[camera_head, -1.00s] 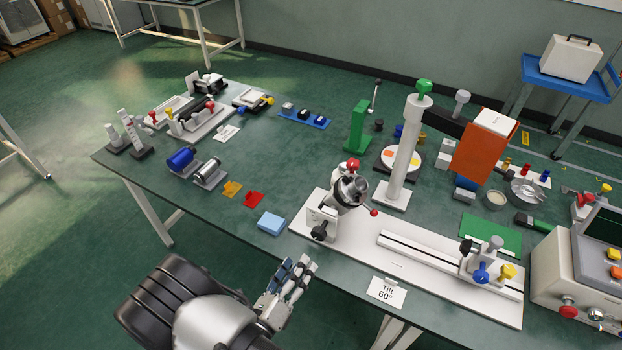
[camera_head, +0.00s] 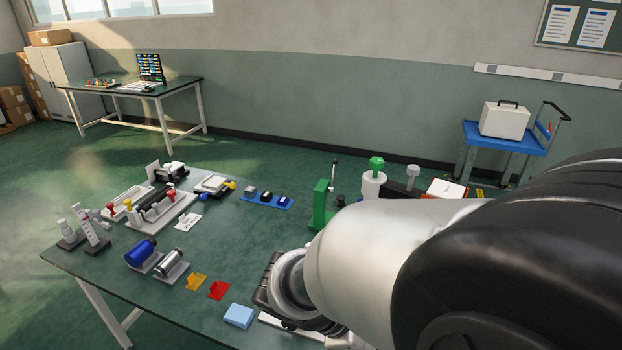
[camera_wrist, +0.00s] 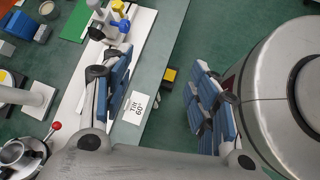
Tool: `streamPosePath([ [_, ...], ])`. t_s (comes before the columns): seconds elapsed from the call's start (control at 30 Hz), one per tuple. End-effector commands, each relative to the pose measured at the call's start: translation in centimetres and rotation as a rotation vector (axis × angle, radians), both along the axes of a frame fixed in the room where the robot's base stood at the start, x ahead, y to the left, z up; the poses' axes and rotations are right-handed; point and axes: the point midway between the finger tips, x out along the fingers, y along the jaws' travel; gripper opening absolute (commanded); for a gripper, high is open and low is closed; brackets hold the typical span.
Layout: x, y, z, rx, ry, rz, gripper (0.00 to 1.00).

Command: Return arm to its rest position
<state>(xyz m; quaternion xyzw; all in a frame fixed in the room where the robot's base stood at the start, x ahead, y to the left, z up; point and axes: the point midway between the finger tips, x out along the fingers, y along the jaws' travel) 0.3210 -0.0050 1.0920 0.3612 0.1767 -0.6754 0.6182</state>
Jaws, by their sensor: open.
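My gripper (camera_wrist: 160,95) shows in the wrist view with its blue-padded fingers wide apart and nothing between them. It hangs above the front edge of the green workbench (camera_wrist: 166,60). A white card reading "Tilt 60°" (camera_wrist: 135,107) lies on the bench below, beside the left finger. In the head view my arm (camera_head: 390,265) fills the lower right, close to the camera. It hides the middle and right of the bench, and I cannot make out the fingertips there.
A white base plate with a rail (camera_wrist: 143,28) lies under the left finger. A light blue block (camera_head: 239,315), a red piece (camera_head: 218,290) and a yellow piece (camera_head: 196,282) lie left of my arm. A green post (camera_head: 320,208) stands behind it. Floor shows beyond the bench edge.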

Motion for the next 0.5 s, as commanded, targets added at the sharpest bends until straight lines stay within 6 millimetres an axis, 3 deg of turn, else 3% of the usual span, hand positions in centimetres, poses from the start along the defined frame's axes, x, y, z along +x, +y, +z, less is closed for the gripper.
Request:
streamPosePath([
  [0.2,-4.5,-1.5,2.9,0.345,-0.275,-0.431,0.54],
  [0.5,-7.6,-0.4,6.6,0.768,-0.664,-0.924,0.54],
])
